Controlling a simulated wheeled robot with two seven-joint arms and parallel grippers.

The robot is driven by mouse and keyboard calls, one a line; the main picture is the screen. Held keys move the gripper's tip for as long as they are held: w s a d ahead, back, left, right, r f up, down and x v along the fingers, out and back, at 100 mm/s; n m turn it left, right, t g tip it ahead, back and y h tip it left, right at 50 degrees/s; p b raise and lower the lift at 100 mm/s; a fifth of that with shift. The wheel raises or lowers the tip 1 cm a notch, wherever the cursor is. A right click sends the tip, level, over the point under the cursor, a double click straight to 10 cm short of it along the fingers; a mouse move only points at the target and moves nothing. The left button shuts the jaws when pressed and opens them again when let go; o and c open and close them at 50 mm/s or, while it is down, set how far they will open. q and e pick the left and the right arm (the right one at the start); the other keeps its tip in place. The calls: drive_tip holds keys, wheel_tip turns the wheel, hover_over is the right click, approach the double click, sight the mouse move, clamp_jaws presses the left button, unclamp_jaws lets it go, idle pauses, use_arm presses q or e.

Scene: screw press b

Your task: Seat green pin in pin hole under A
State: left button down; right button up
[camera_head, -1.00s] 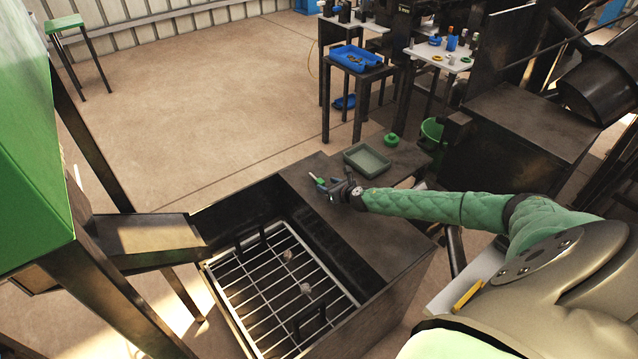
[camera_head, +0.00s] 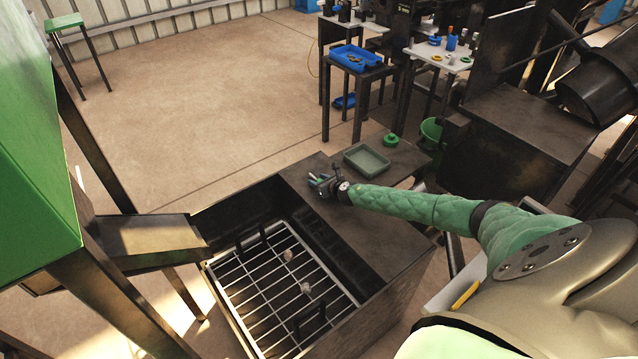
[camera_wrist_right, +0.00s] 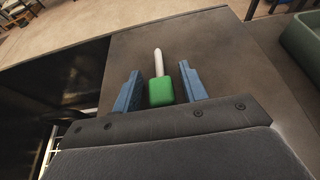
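The green pin has a green block-shaped head and a pale, round-tipped shaft. In the right wrist view the green pin (camera_wrist_right: 161,88) lies on the dark bench top, shaft pointing away. My right gripper (camera_wrist_right: 161,85) is open, with its blue fingers on either side of the green head and a small gap on each side. In the head view my right gripper (camera_head: 320,182) is low over the far left part of the bench top, largely covering the pin. I cannot make out a pin hole or a letter A. My left gripper is not in view.
A grey-green tray (camera_head: 367,159) and a green round object (camera_head: 390,139) are beyond my right gripper. A bin with a wire rack (camera_head: 275,285) holding small lumps is at the bench's left. The bench top (camera_head: 375,235) nearer me is clear.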

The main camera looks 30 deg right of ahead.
sight(320, 180)
drive_tip(key=c, duration=0.8)
drive_tip(key=shift+r, duration=0.15)
